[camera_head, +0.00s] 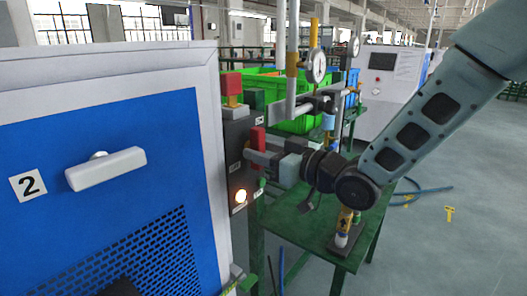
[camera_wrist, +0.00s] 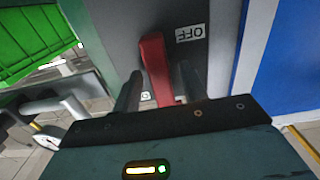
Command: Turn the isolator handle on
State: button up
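The red isolator handle (camera_wrist: 155,62) shows in the wrist view on a dark grey panel, beside a white "OFF" label (camera_wrist: 190,33) that appears upside down. My gripper (camera_wrist: 159,86) has one dark finger on each side of the handle, with narrow gaps, so it looks open around it. Whether either finger touches is not clear. Part of the handle is hidden behind the gripper.
A red block on a yellow base (camera_head: 232,84) sits above the handle, and a lit lamp (camera_head: 240,196) below it. Pipes with gauges (camera_head: 316,66) and green crates (camera_head: 262,84) stand behind. A green table (camera_head: 310,238) is below my arm. Open floor lies right.

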jog(key=b+v, duration=0.9)
jog(key=v, duration=0.8)
jog(key=shift+s+d, duration=0.15)
dwell(0.5)
